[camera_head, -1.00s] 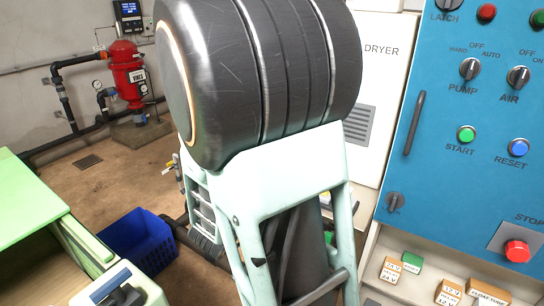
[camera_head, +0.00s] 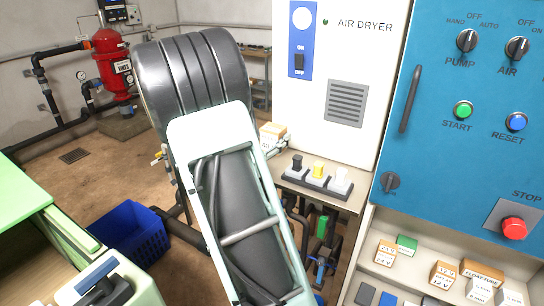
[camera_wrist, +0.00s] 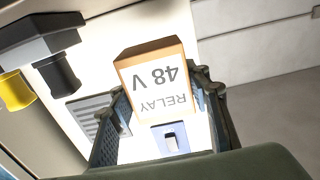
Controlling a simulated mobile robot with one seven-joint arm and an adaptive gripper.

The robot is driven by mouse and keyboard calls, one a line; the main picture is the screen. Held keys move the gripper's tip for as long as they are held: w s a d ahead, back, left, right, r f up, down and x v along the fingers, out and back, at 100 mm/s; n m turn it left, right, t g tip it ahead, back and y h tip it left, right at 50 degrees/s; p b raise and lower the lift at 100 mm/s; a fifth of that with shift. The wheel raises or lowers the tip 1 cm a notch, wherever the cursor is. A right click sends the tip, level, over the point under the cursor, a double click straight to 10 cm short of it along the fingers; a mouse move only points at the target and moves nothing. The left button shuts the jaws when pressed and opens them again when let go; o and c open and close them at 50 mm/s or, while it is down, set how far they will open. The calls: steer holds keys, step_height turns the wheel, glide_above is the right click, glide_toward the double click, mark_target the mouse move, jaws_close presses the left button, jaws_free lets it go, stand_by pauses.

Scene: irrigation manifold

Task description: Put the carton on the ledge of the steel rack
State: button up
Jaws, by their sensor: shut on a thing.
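The carton (camera_wrist: 155,85) is a small orange-brown box with a white face reading "RELAY 48 V", upside down in the wrist view. My gripper (camera_wrist: 160,105) is shut on it, one dark finger on each side. In the head view, the carton (camera_head: 273,131) shows just right of my arm, in front of the white air dryer cabinet. My gripper is mostly hidden there behind my arm. A rack with shelves (camera_head: 258,65) stands in the far background, partly covered by my arm; I cannot tell if it is the steel rack.
A shelf with black, yellow and white knobs (camera_head: 318,172) juts out below the dryer cabinet (camera_head: 345,60). Several cartons (camera_head: 445,272) sit under the blue control panel (camera_head: 460,190). A blue crate (camera_head: 130,232) and green bench (camera_head: 25,200) are at left.

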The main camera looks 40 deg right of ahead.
mark_target(272, 146)
steer(key=shift+w+d+f, duration=0.2)
steer(key=shift+w+f, duration=0.15)
steer(key=shift+f, duration=0.1)
steer(key=f+b, duration=0.2)
steer(key=f, duration=0.1)
steer(key=shift+w+d+f, duration=0.1)
steer(key=shift+w+d, duration=0.05)
steer(key=shift+w, duration=0.2)
steer(key=shift+f+b, duration=0.2)
steer(key=shift+b, duration=0.1)
steer(key=shift+f, duration=0.1)
steer(key=shift+f+b, duration=0.2)
steer(key=shift+b, duration=0.1)
steer(key=o, duration=1.2)
steer(key=shift+r, duration=0.15)
